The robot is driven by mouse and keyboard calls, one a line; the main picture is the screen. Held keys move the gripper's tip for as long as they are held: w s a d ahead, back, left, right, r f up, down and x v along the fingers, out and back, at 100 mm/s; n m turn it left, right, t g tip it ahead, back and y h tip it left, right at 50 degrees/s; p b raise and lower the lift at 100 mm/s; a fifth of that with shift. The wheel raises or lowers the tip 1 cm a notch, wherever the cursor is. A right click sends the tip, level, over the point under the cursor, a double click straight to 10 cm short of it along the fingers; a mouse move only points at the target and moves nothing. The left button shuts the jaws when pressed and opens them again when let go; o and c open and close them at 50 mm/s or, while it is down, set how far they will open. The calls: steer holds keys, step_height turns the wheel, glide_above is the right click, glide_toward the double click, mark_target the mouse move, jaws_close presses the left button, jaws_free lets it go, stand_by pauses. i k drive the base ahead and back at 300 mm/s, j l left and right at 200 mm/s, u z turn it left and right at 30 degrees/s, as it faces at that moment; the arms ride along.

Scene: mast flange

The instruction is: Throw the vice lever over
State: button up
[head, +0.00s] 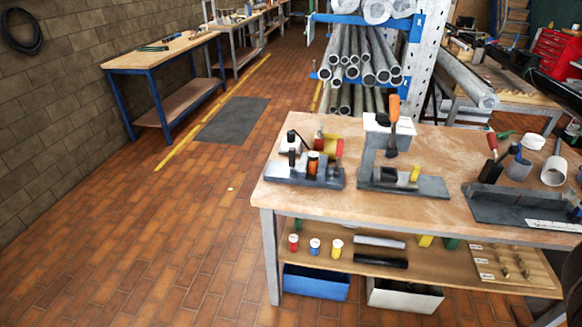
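A grey vice-like fixture (432,187) stands on the near wooden workbench, right of the bench's left corner. It has a flat base and an upright post at its left side. A lever with an orange handle (394,106) stands roughly upright at the fixture, its handle pointing up and its darker lower end in front of a white box (376,130). A small yellow block (415,173) sits low in the fixture; whether it is clamped I cannot tell. My gripper is not in view, so nothing shows touching the lever.
On the workbench (400,212), a grey holder with small bottles (300,176) stands left of the fixture. A dark grey tray (500,208) and tools lie right. The brick floor (180,240) left of the bench is clear.

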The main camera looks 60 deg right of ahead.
mark_target(340, 147)
steer(key=k+j+z, duration=0.15)
steer(key=z, duration=1.1)
